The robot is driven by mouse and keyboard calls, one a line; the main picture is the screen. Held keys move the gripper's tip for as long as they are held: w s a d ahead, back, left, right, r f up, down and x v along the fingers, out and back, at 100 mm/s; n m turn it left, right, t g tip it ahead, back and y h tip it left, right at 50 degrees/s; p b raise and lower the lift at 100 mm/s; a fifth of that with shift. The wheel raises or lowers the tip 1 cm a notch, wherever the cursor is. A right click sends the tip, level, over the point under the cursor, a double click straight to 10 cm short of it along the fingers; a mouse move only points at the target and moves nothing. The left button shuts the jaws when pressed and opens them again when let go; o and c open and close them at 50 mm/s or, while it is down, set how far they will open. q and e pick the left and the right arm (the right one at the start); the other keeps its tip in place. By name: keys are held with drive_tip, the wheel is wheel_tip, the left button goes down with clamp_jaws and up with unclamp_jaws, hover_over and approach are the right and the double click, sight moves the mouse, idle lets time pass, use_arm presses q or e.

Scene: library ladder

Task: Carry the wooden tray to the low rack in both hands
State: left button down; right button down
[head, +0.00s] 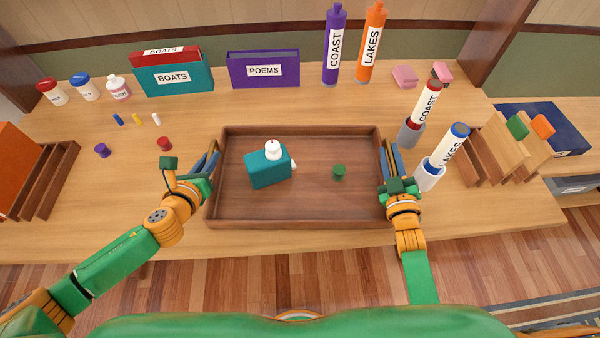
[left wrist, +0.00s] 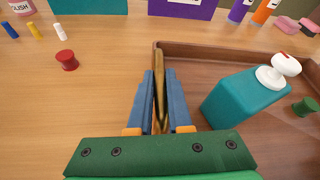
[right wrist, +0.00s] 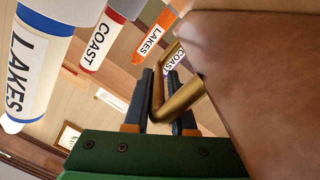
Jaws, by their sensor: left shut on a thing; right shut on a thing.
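The brown wooden tray (head: 300,217) is on or just above the table in front of me; I cannot tell which. A teal bottle (head: 268,170) with a white pump top and a small green spool (head: 339,172) are in it. My left gripper (head: 212,160) is shut on the brass handle (left wrist: 160,90) at the tray's left side. My right gripper (head: 388,160) is shut on the brass handle (right wrist: 175,103) at the right side. The tray's right wall fills the right of the right wrist view. The low rack cannot be surely picked out.
Labelled tubes in cups, LAKES (head: 450,145) and COAST (head: 425,103), stand close right of the tray. A wooden slotted rack (head: 492,150) stands beyond. A red spool (head: 165,143) and a purple spool (head: 101,150) lie left. Book boxes (head: 264,85) stand behind.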

use_arm(q)
drive_tip(key=shift+w+a, duration=0.1)
drive_tip(key=shift+a, duration=0.25)
use_arm(e)
drive_tip(key=shift+d+r, duration=0.1)
drive_tip(key=shift+d, duration=0.1)
